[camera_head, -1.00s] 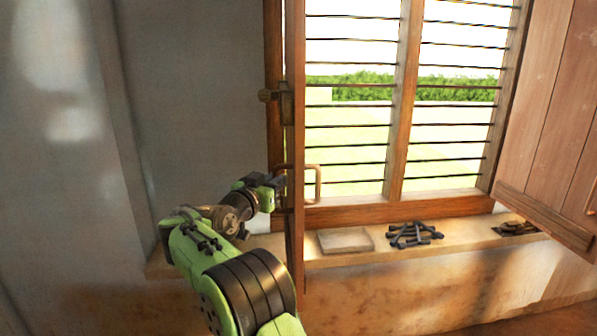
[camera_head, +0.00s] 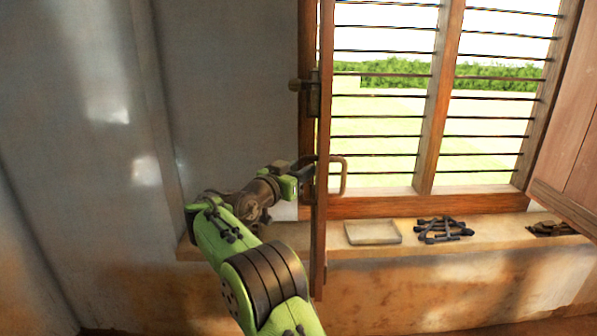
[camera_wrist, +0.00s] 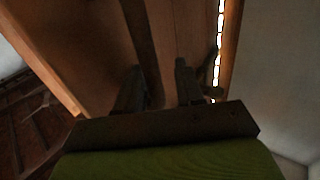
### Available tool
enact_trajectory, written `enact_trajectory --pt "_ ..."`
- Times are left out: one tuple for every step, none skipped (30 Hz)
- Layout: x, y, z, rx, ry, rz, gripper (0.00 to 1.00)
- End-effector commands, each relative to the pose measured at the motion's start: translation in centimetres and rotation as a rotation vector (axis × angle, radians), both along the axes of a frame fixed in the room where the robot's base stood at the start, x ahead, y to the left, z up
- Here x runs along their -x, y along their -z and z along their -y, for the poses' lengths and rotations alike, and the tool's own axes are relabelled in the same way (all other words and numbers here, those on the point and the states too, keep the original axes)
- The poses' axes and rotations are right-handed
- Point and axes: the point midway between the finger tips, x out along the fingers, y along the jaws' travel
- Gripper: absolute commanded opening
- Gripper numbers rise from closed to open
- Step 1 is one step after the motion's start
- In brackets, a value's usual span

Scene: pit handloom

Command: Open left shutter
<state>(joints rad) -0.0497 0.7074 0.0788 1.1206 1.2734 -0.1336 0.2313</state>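The left shutter (camera_head: 323,130) is a wooden panel seen nearly edge-on in the head view, swung out from the window at a steep angle. A looped handle (camera_head: 344,176) projects from its right face, and a latch (camera_head: 313,93) sits higher up. My gripper (camera_head: 309,172) is at the shutter's left face, at about handle height. The shutter hides whether its fingertips touch. In the wrist view the shutter's wooden face (camera_wrist: 90,45) fills the upper part. My gripper's two fingers (camera_wrist: 158,75) are apart there, with dark wood visible between them and no clear grip on anything.
The barred window (camera_head: 385,120) lies right of the shutter. The right shutter (camera_head: 570,150) stands open at the far right. Bare wall (camera_head: 230,90) lies to the left.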

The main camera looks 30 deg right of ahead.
Motion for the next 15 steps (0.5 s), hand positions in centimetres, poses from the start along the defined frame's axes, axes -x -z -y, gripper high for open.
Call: enact_trajectory --pt "0.0 0.1 -0.1 -0.001 -0.001 0.000 0.37" --pt "0.0 0.1 -0.1 -0.001 -0.001 -0.002 0.37" --pt "0.0 0.1 -0.1 -0.001 -0.001 -0.002 0.37" --pt "0.0 0.1 -0.2 -0.002 -0.002 -0.002 0.37" --pt "0.0 0.2 -0.3 -0.002 -0.002 -0.003 0.37" --pt "0.1 0.2 -0.7 -0.003 -0.004 -0.003 0.37" --pt "0.3 0.2 -1.1 -0.003 -0.005 -0.003 0.37" --pt "0.5 0.3 -1.6 -0.002 -0.006 -0.004 0.37" --pt "0.8 0.3 -2.4 -0.003 -0.006 -0.004 0.37" --pt "1.2 0.3 -3.1 -0.003 -0.007 -0.004 0.37" --pt "1.4 0.3 -3.9 -0.003 -0.008 -0.005 0.37" --pt "1.9 0.4 -5.0 -0.002 -0.008 -0.004 0.37" --pt "2.3 0.3 -5.8 -0.002 -0.008 -0.003 0.37" --pt "2.7 0.3 -6.6 -0.002 -0.009 -0.004 0.37" --pt "3.2 0.3 -7.6 -0.003 -0.009 -0.004 0.37"
